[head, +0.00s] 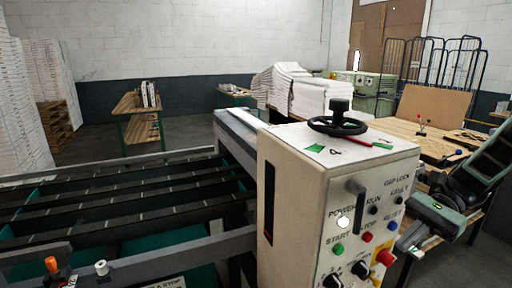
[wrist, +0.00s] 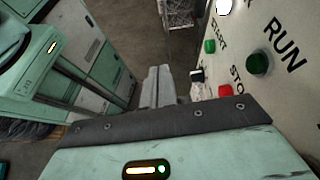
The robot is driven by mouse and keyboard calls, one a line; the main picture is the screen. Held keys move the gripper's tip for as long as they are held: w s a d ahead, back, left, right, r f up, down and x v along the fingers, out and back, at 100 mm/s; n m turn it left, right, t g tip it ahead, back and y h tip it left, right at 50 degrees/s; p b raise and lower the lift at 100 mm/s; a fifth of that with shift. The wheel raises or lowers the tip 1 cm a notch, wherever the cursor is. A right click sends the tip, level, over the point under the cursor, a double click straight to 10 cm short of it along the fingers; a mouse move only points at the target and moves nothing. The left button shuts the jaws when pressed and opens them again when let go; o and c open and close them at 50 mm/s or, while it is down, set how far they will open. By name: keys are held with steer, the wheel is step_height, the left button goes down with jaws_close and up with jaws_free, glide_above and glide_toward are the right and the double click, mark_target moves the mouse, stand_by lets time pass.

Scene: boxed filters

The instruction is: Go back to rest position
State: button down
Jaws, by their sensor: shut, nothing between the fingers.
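My gripper (head: 407,238) is at the right in the head view, just right of the front panel of a cream control box (head: 300,170). Its fingers point down and left, beside the lower buttons. In the wrist view my gripper (wrist: 159,72) shows two grey fingers together with nothing between them. The panel with its green and red buttons (wrist: 226,91) stands to the right of the fingers there. Whether the fingers touch the panel cannot be told; they look apart from it.
A black handwheel (head: 338,124) and a red pen (head: 370,143) are on top of the box. A slatted machine bed (head: 120,200) is at the left. A wooden table (head: 425,140) stands behind my arm. White stacks (head: 320,97) are at the back. Open floor (head: 200,135) lies behind the bed.

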steer(key=s+a+f+n+t+h+b, duration=0.2)
steer(key=s+a+n+h, duration=0.3)
steer(key=s+a+n, duration=0.4)
steer(key=s+a+f+n+t+h+b, duration=0.2)
steer(key=s+a+n+h+b, duration=0.3)
steer(key=s+a+n, duration=0.5)
steer(key=shift+a+f+n+h, duration=0.2)
steer(key=shift+a+n+h, duration=0.3)
steer(key=shift+n, duration=0.6)
